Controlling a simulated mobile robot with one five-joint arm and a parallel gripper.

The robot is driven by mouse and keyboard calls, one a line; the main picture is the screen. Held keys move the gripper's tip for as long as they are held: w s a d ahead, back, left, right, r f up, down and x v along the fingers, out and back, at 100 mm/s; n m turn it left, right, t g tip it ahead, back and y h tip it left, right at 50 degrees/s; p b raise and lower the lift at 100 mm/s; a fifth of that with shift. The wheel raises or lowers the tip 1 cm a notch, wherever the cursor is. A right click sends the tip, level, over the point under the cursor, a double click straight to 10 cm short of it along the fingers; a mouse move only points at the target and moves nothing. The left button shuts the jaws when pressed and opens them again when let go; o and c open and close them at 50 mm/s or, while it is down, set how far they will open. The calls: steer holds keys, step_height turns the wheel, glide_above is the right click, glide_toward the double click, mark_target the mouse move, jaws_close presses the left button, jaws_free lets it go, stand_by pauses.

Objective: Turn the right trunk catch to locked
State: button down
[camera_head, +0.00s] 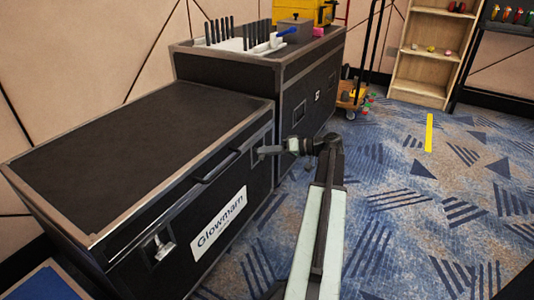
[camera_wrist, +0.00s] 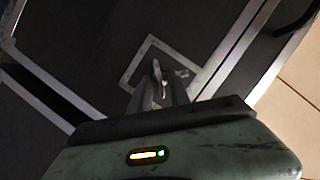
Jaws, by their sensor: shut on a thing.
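The black trunk (camera_head: 130,135) with metal edging and a white "Glowmarn" label stands at the left in the head view. Its right catch (camera_head: 257,155) is at the right end of the front face, partly hidden by my gripper (camera_head: 268,150). In the wrist view the catch has a pale-edged square plate (camera_wrist: 133,72) and a small grey lever (camera_wrist: 157,68). My gripper (camera_wrist: 160,85) is shut on the lever, with its fingers close in front of the plate. The lever's exact angle is hard to tell. The trunk's left catch (camera_head: 158,246) is clear of the gripper.
A handle (camera_head: 217,166) sits between the catches. A taller black case (camera_head: 300,85) stands behind, carrying a white rack (camera_head: 250,45) and boxes. A wooden shelf (camera_head: 430,55) and a cart (camera_head: 355,97) stand farther back. The patterned carpet (camera_head: 430,190) is open at the right.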

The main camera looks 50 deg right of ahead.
steer(key=c, duration=1.6)
jaws_free()
steer(key=p+v, duration=0.2)
steer(key=v, duration=0.6)
steer(key=shift+w, duration=0.1)
